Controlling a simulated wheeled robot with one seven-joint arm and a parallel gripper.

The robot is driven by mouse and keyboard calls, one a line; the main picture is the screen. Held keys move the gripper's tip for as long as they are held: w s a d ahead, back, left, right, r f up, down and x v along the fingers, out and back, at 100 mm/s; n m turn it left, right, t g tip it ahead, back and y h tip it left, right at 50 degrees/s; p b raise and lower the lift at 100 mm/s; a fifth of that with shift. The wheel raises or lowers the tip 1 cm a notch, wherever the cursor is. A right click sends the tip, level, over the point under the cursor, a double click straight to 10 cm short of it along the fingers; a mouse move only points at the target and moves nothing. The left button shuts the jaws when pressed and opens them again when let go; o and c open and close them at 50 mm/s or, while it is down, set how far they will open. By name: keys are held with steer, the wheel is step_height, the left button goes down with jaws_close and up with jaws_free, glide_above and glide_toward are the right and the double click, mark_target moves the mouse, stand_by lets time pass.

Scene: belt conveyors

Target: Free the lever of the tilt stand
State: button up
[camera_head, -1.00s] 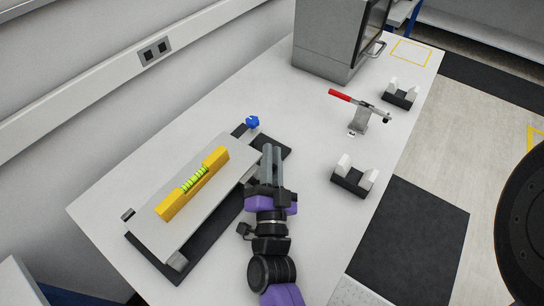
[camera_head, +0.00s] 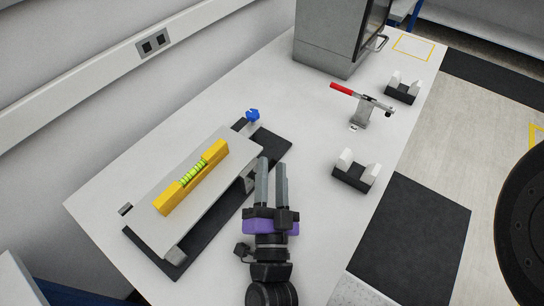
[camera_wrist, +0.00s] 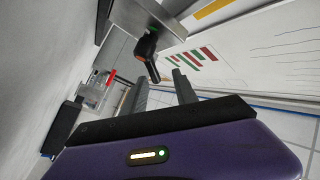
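The tilt stand has a grey plate (camera_head: 222,172) over a black base (camera_head: 270,143), with a yellow spirit level (camera_head: 191,177) on the plate. A blue knob (camera_head: 253,115) stands at its far end. Under the plate's right edge, dark parts show, partly hidden by my gripper. In the wrist view a short black lever (camera_wrist: 147,57) with an orange band hangs from the grey plate edge (camera_wrist: 150,18). My gripper (camera_head: 272,162) is beside the stand's right side. Its fingers are apart and empty. In the wrist view the lever appears beyond my gripper (camera_wrist: 158,84), above the fingertips; contact is not visible.
A red-handled clamp (camera_head: 361,104) stands right of the stand. Two black holders with pale uprights, a near one (camera_head: 353,179) and a far one (camera_head: 402,94), are by the table's right edge. A grey machine (camera_head: 335,45) is at the back. The table between is clear.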

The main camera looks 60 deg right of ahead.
steer(key=s+a+b, duration=0.1)
steer(key=s+a, duration=0.3)
steer(key=a, duration=0.2)
steer(key=shift+s, duration=0.2)
